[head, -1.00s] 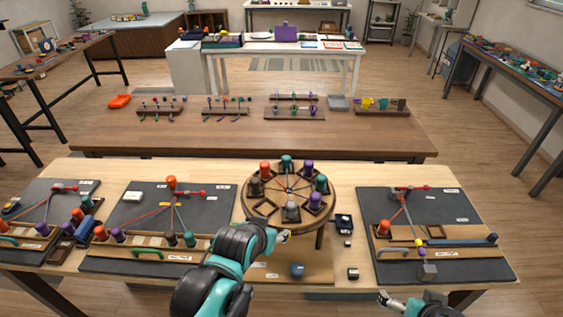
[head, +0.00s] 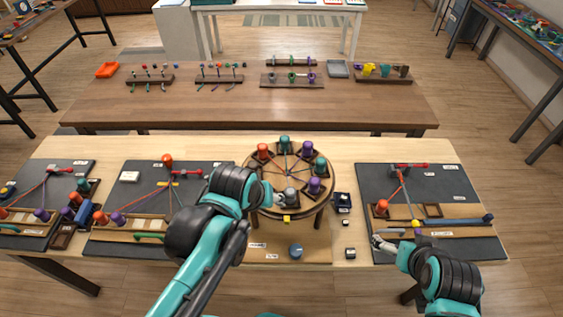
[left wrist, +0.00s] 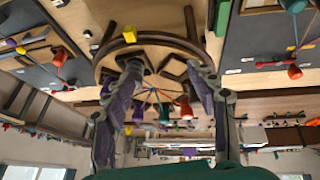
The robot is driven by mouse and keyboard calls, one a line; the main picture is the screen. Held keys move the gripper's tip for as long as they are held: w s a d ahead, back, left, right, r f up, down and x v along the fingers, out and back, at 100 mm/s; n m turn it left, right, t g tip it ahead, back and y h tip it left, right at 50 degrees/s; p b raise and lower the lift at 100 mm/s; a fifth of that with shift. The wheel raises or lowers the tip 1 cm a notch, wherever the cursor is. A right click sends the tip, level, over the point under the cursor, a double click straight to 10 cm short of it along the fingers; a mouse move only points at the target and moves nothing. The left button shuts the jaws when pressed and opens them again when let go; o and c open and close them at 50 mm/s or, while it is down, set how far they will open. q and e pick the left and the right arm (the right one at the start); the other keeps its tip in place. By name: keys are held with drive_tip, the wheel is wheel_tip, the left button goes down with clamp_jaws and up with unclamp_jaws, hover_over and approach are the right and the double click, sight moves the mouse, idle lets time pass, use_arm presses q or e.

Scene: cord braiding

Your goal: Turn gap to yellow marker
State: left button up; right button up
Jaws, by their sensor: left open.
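My left gripper (head: 272,195) is at the disc's front left, partly hiding that side. In the left wrist view its fingers (left wrist: 164,70) are apart, with empty square holders between and beside them. My right gripper (head: 378,243) is by the right board's front edge.
Dark boards with cords and bobbins lie at left (head: 130,195) and right (head: 465,190). A brown table (head: 250,105) lies behind.

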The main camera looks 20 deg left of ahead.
use_arm(q)
drive_tip(key=w+d+r+n+g+p, duration=0.2)
drive_tip(key=w+r+n+g+p, duration=0.2)
drive_tip(key=w+r+n+p, duration=0.2)
drive_tip(key=shift+d+n+p, duration=0.4)
drive_tip(key=shift+n+p, duration=0.5)
drive_tip(key=shift+p, duration=0.05)
